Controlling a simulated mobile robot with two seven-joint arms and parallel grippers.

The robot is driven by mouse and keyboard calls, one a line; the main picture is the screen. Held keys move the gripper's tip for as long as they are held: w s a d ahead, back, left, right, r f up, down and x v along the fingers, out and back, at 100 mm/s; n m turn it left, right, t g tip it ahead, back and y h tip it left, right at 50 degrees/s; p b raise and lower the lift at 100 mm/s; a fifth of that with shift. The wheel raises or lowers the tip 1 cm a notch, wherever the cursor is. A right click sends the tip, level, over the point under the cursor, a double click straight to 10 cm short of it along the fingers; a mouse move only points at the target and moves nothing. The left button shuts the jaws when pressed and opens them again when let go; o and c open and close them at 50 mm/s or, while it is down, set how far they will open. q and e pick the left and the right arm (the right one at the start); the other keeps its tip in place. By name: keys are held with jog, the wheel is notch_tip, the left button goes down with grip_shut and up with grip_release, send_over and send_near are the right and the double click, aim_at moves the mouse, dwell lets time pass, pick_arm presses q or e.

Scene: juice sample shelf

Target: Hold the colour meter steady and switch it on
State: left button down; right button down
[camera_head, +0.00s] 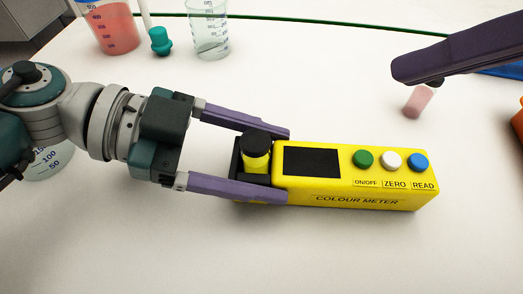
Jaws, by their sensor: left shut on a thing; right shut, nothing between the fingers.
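The yellow colour meter (355,200) lies on the white table with its dark, blank screen (311,161) facing up. To the right of the screen are a green ON/OFF button (363,158), a white ZERO button (391,161) and a blue READ button (419,162). My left gripper (286,165) is shut on the meter's left end, one purple finger along each long side. Between the fingers, a black-capped yellow cylinder (256,158) sits in a black holder. My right gripper (402,72) is shut and empty, above and behind the buttons, apart from the meter.
A small pink vial (418,101) is partly hidden beneath my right gripper. At the back are a beaker of red liquid (112,29), a teal-based object (160,42) and a clear beaker (208,30). Another beaker (49,163) stands behind my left arm. The front table is clear.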

aim_at(373, 169)
pick_arm(q)
jog(key=shift+f, duration=0.2)
pick_arm(e)
jog(key=shift+f, duration=4.3)
jog(key=shift+f, duration=0.15)
jog(key=shift+f, duration=0.25)
jog(key=shift+r, duration=0.45)
notch_tip(373, 169, up, 6)
